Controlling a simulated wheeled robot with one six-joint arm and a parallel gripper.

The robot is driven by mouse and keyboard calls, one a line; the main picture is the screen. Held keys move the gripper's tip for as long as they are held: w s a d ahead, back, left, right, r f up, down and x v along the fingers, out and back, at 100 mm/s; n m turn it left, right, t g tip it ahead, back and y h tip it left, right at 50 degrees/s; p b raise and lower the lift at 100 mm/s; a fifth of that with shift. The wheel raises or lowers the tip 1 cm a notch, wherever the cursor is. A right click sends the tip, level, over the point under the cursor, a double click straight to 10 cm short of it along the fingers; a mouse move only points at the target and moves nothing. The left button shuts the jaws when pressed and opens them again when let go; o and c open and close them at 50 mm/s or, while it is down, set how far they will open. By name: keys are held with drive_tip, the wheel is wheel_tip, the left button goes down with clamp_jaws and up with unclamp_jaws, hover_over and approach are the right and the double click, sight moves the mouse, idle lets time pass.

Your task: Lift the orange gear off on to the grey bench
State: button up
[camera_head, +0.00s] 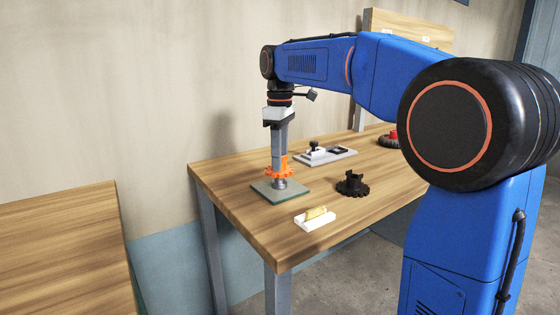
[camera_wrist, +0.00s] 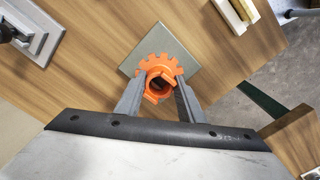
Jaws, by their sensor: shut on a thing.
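The orange gear (camera_head: 287,173) has a toothed rim and a raised collar. It is above a grey-green square plate (camera_head: 300,197) with a short silver post (camera_head: 280,184) on the wooden table. My gripper (camera_head: 279,160) points straight down, its fingers shut on the gear's collar. In the wrist view, the gear (camera_wrist: 158,64) sits between my fingertips (camera_wrist: 160,88), over the plate (camera_wrist: 182,52). The post shows below the gear in the head view; I cannot tell whether its top is inside the bore. No bench with a grey top is clear in view.
A black gear (camera_head: 352,185) stands right of the plate. A white holder (camera_head: 316,222) with a yellow piece is in front. A grey-based fixture (camera_head: 325,156) is behind. A second wooden surface (camera_head: 60,250) is at left, across a gap. Bare wood lies around the plate.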

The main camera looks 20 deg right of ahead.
drive_tip(key=shift+r, duration=2.15)
